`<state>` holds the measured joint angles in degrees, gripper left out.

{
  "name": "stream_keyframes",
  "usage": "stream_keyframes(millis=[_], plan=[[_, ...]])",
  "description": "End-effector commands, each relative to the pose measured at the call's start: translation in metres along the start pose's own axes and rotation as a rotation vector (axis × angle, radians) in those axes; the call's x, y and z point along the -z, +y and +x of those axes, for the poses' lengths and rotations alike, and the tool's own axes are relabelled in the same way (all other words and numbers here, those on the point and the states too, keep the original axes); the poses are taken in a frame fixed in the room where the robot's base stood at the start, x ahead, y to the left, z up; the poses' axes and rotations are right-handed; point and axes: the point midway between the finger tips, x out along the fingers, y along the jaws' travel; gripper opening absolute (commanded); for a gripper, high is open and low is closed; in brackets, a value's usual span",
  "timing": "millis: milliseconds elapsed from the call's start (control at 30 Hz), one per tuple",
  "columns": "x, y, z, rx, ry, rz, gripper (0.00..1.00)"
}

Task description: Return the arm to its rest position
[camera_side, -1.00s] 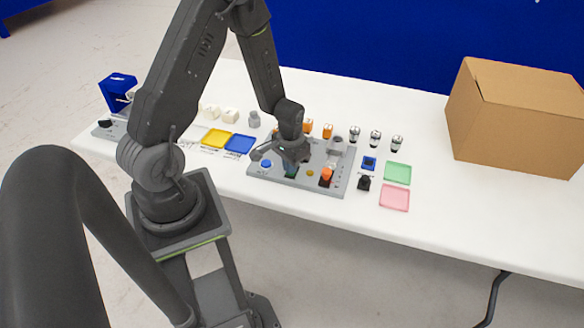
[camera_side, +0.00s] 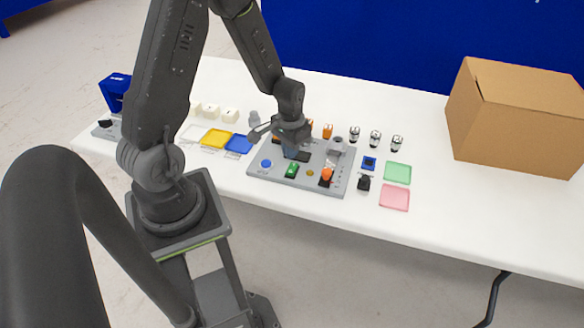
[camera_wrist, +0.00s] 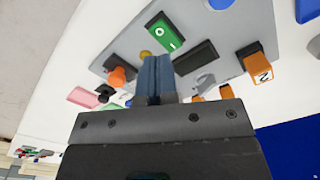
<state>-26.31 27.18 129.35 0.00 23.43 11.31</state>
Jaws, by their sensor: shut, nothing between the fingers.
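My gripper (camera_side: 290,151) hangs over the grey panel (camera_side: 262,171) on the white table, above its back-left half. In the wrist view the two blue fingers of my gripper (camera_wrist: 154,62) are pressed together with nothing between them. A green rocker switch (camera_side: 291,171) on the panel shows clear of the fingers, and it also shows in the wrist view (camera_wrist: 164,33). An orange knob (camera_side: 326,174) and a blue button (camera_side: 266,163) sit on the same panel. The gap between fingertips and panel is hard to judge.
Yellow tray (camera_side: 216,138) and blue tray (camera_side: 239,143) lie left of the panel, with white blocks (camera_side: 211,110) behind. Green tray (camera_side: 397,172) and pink tray (camera_side: 394,197) lie right. A large cardboard box (camera_side: 520,115) stands at the right. Small orange and metal pieces stand behind the panel.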

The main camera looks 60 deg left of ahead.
Motion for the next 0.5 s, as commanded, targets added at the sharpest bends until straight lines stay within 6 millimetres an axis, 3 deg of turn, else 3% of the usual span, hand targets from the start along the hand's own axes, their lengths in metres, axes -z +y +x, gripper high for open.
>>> stream_keyframes(millis=[167, 500], plan=[[-0.0002, 0.0000, -0.0104, 0.000, 0.000, 0.000, 0.00], [-0.0004, 0.0004, -0.0124, 0.000, 0.000, 0.001, 0.00]])
